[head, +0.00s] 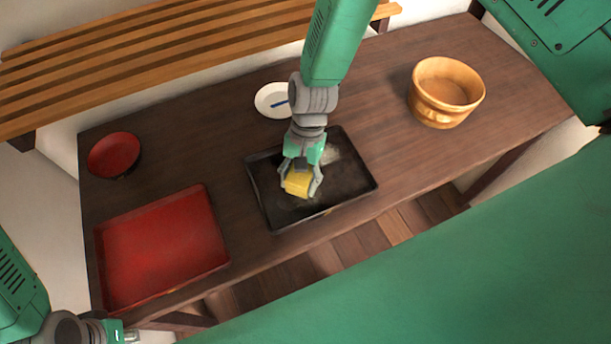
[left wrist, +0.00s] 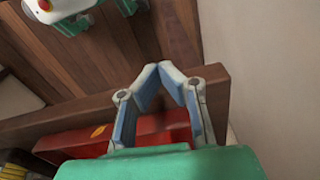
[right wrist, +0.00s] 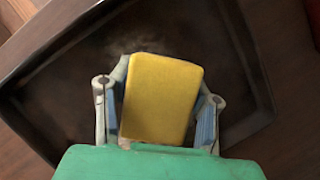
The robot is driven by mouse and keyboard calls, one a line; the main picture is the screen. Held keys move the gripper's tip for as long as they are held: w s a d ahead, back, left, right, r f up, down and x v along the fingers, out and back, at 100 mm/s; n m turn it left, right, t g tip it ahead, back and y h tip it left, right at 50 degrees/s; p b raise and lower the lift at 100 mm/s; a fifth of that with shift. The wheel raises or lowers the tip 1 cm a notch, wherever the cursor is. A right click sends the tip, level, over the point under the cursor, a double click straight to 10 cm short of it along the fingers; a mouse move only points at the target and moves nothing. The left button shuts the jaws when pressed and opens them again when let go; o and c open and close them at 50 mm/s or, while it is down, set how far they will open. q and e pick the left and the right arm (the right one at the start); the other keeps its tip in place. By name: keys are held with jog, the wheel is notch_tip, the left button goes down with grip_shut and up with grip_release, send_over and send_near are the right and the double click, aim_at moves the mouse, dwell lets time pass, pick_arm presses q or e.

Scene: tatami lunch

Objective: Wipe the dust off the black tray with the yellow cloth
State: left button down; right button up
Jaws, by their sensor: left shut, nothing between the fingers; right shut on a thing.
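The black tray (head: 350,185) lies on the dark wooden table, right of the red tray. A pale dust patch shows near its far right part in the head view, and a pale smudge shows in the right wrist view on the tray (right wrist: 60,100). My right gripper (head: 298,190) is shut on the yellow cloth (head: 297,184), a folded block, over the middle of the black tray. The cloth fills the space between the fingers in the right wrist view (right wrist: 162,98). Whether it touches the tray floor is unclear. My left gripper (left wrist: 165,80) is shut and empty, low by the table's front left.
A red tray (head: 160,248) and red bowl (head: 113,153) are on the left. A white plate (head: 268,98) with a blue item stands behind the black tray. A wooden tub (head: 445,92) stands at right. A slatted bench (head: 160,50) runs behind the table.

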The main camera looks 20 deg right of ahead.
aim_at(276, 181)
jog(key=shift+a+f, duration=0.15)
jog(key=shift+a, duration=1.55)
jog(key=shift+w+b, duration=0.3)
jog(key=shift+w, duration=0.95)
jog(key=shift+d+r+p, duration=0.2)
jog(key=shift+d+p, duration=0.1)
jog(key=shift+d, duration=1.5)
jog(key=shift+s+d+f+p, duration=0.1)
jog(key=shift+d+p, duration=0.25)
jog(key=shift+d, duration=1.45)
jog(key=shift+s+d+f+p, duration=0.1)
jog(key=shift+d+p, duration=0.25)
jog(key=shift+d, duration=1.45)
jog(key=shift+d+r+p, duration=0.1)
jog(key=shift+d+p, duration=0.2)
jog(key=shift+d, duration=1.45)
jog(key=shift+w+b, duration=0.4)
jog(key=shift+w, duration=0.2)
jog(key=shift+w+b, duration=0.3)
jog(key=shift+w, duration=0.2)
jog(key=shift+a, duration=0.2)
jog(key=shift+w+a, duration=0.1)
jog(key=shift+a, duration=1.15)
jog(key=shift+a+r+p, duration=0.1)
jog(key=shift+a+p, duration=0.2)
jog(key=shift+a, duration=1.85)
jog(key=shift+w+a, duration=0.1)
jog(key=shift+a, duration=3.5)
